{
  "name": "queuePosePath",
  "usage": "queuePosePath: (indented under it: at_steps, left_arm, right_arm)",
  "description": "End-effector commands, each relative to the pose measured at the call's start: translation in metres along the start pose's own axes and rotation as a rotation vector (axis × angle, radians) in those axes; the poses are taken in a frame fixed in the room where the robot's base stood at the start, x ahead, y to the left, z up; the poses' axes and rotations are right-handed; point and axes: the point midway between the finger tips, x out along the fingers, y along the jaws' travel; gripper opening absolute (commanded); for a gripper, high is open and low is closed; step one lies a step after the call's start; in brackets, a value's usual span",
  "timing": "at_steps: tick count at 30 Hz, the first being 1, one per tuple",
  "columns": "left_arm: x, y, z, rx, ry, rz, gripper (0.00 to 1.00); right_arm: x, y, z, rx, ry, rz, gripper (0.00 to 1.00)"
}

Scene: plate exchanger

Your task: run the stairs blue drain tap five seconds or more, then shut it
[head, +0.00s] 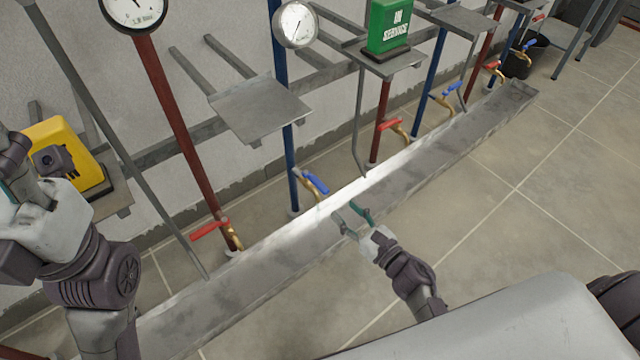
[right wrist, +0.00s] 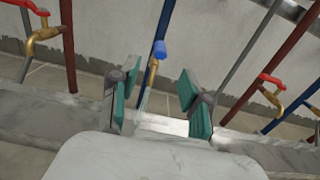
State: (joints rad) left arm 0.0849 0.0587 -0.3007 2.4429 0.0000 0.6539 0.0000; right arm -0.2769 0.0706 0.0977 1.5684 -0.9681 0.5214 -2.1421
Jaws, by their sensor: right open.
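A blue-handled tap (head: 315,183) with a brass body sits low on the blue pipe behind the trough. In the right wrist view the blue tap (right wrist: 158,52) is between and beyond my fingers, its handle seen nearly end-on. A thin pale streak below its spout looks like running water. My right gripper (head: 352,218) is open and empty over the trough, in front of the tap and apart from it; its fingers also show in the right wrist view (right wrist: 158,98). A second blue tap (head: 446,95) is farther right. I see no stairs label. My left gripper (head: 12,172) is partly cut off at the left edge.
A long metal trough (head: 265,262) runs along the wall. Red-handled taps (head: 212,230) (head: 392,126) stand either side. Pipes, gauges (head: 297,24), grey brackets (head: 258,108) and a green sign (head: 388,25) are above. A black bucket (head: 524,56) stands far right. The tiled floor is clear.

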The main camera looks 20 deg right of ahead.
Motion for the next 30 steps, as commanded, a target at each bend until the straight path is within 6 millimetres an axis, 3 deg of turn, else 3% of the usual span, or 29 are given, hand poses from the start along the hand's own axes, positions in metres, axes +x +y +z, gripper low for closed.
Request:
queuePosePath:
  at_steps: [9, 15, 28, 30]
  left_arm:
    - [0.005, 0.002, -0.004, 0.007, 0.046, 0.018, 0.51]
    - [0.008, 0.003, -0.006, 0.009, 0.064, 0.026, 0.51]
    - [0.013, 0.004, -0.007, 0.011, 0.071, 0.031, 0.51]
    - [0.013, 0.004, -0.007, 0.01, 0.072, 0.031, 0.51]
  right_arm:
    - [0.07, -0.001, -0.001, 0.0, -0.003, 0.001, 0.47]
    - [0.098, -0.001, -0.001, 0.003, -0.002, -0.001, 0.47]
    - [0.11, -0.001, 0.0, 0.004, 0.0, -0.001, 0.47]
    - [0.109, -0.001, 0.0, 0.004, 0.0, -0.001, 0.39]
